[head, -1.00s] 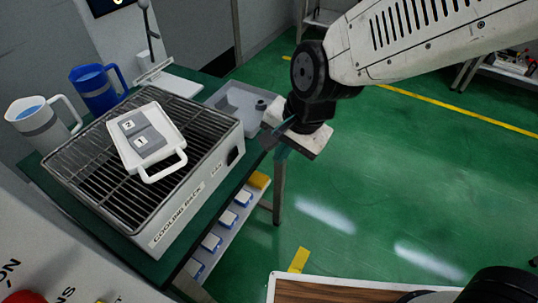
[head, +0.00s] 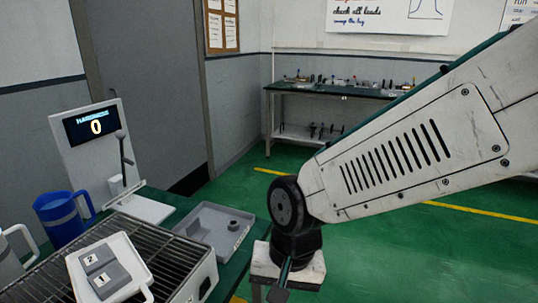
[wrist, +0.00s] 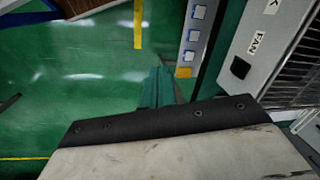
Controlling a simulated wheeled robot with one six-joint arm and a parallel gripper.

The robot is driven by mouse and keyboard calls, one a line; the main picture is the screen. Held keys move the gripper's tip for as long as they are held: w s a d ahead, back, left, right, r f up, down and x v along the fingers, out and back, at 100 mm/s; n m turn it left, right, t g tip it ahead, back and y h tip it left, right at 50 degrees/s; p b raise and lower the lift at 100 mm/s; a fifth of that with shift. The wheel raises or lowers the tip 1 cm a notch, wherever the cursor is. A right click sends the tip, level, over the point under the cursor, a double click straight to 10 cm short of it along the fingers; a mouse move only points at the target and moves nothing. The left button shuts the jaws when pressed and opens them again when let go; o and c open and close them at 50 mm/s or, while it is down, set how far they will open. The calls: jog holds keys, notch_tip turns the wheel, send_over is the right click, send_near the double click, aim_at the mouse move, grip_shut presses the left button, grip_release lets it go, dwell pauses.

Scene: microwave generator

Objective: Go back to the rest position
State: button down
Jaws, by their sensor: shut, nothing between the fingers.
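My gripper (head: 280,288) is at the bottom centre of the head view, to the right of the cooling rack (head: 205,275), with nothing held. In the wrist view my gripper's narrow teal fingers (wrist: 157,86) show together above the green floor, clear of the rack. The white tray (head: 128,258) with grey blocks marked 1 and 2 lies on the rack, apart from my gripper. My arm reaches in from the right.
A blue jug (head: 58,218) and a partly cut-off white jug (head: 12,255) stand at left. A hardness tester (head: 98,140) reads 0. A grey tray (head: 215,228) lies behind the rack. A workbench (head: 345,92) stands at the back. Open green floor lies right.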

jog(key=s+d+r, duration=0.2)
jog(key=d+r, duration=0.1)
jog(key=d, duration=0.5)
jog(key=s+d+r+t+h, duration=0.1)
jog(key=s+d+r, duration=0.2)
jog(key=d, duration=0.6)
jog(key=s+d+r, duration=0.2)
jog(key=d+r, duration=0.3)
jog(key=d, duration=0.3)
jog(key=shift+s+d+r+t+h, duration=0.15)
jog(key=shift+s+r+t+h, duration=0.15)
jog(key=shift+h, duration=0.1)
